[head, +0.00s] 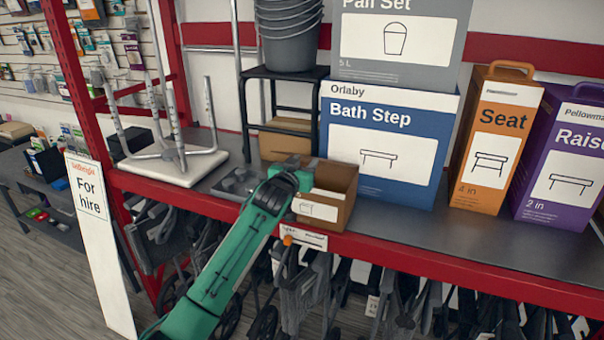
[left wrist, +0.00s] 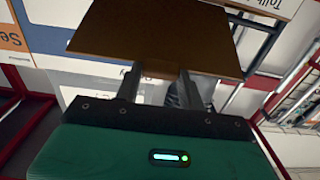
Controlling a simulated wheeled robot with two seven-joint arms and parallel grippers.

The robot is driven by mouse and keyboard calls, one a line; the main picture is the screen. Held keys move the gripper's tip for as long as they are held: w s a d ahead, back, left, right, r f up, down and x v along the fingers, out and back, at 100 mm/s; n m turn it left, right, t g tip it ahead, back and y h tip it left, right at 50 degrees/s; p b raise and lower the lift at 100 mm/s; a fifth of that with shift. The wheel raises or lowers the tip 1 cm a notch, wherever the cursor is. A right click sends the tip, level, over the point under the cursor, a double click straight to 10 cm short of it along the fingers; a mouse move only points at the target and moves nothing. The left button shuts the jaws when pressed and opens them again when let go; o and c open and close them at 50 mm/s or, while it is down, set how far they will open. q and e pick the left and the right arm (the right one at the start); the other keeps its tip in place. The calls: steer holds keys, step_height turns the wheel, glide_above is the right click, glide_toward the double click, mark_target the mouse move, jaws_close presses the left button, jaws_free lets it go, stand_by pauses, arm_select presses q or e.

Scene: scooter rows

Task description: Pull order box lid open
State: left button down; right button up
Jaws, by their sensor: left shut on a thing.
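The order box (head: 326,212) is a small brown cardboard box with a white label, standing at the front edge of the grey shelf. Its top looks at least partly open, with the brown inside showing. My left gripper (head: 303,178), on a green arm, is at the box's left side near its top edge. In the left wrist view, a flat brown panel, apparently the box lid (left wrist: 150,38), lies at the fingertips of my left gripper (left wrist: 158,76), which is shut on it. The gripper hides part of the box's left side. My right gripper is not in view.
A blue Bath Step box (head: 380,185) stands close behind and right of the order box. Orange (head: 497,190) and purple (head: 560,200) boxes stand further right. A black stool (head: 285,75) with buckets is behind. Folded walkers hang below the red shelf edge (head: 430,262).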

arm_select(q)
steer(key=r, duration=0.1)
steer(key=w+r, duration=0.1)
steer(key=r, duration=0.1)
steer(key=shift+w+d+r+p, duration=0.3)
steer(key=shift+w, duration=0.1)
steer(key=shift+r, duration=0.15)
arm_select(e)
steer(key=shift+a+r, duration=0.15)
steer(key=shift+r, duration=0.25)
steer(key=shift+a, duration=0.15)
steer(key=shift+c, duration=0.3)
